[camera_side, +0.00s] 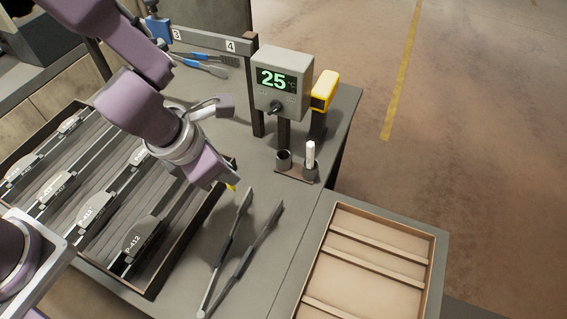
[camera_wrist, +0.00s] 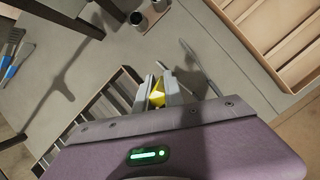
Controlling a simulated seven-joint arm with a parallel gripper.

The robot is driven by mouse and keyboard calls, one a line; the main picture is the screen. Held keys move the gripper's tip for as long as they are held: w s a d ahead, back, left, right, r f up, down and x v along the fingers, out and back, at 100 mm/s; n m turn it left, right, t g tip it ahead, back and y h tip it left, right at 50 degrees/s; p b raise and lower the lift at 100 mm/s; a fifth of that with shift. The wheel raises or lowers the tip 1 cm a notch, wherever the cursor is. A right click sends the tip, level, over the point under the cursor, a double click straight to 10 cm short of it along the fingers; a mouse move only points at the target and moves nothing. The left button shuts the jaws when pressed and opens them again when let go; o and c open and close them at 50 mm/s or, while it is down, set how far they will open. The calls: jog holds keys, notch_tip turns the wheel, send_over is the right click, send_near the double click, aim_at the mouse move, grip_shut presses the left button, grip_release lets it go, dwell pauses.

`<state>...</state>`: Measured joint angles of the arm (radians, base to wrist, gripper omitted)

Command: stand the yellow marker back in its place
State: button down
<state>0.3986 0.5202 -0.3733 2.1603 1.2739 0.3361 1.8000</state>
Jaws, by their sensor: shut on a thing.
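My gripper (camera_side: 229,180) is above the table, between the tray of brake shoes and the marker holder. In the wrist view my gripper (camera_wrist: 158,90) is shut on the yellow marker (camera_wrist: 157,92). Only a small yellow tip of the marker (camera_side: 233,187) shows in the side view; the jaws and arm hide the rest. The holder (camera_side: 296,177) has two dark cups, to the right of and beyond my gripper. The left cup (camera_side: 283,161) looks empty. The right cup holds a white marker (camera_side: 310,152) upright. A cup (camera_wrist: 137,18) also shows at the top of the wrist view.
A grey display box reading 25 (camera_side: 282,82) and a yellow-topped tool (camera_side: 323,92) stand behind the holder. Dark tongs (camera_side: 240,262) lie in front. The brake-shoe tray (camera_side: 178,254) is at left, a wooden divided tray (camera_side: 430,262) at right. Blue-handled tools (camera_side: 205,66) lie behind.

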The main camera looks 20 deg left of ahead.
jog(key=w+d, duration=0.4)
jog(key=w, duration=0.9)
jog(key=shift+s+a+f+x, duration=0.1)
jog(key=shift+s+x, duration=0.05)
jog(key=shift+x, duration=0.95)
jog(key=shift+s+a+f+x, duration=0.1)
jog(key=shift+s+x, duration=0.05)
jog(key=shift+x, duration=0.95)
jog(key=shift+s+a+x, duration=0.1)
jog(key=shift+s+x, duration=0.05)
jog(key=shift+x, duration=0.95)
jog(key=shift+f, duration=0.15)
jog(key=c, duration=1.4)
grip_release()
jog(key=shift+c, duration=0.2)
jog(key=v, duration=0.7)
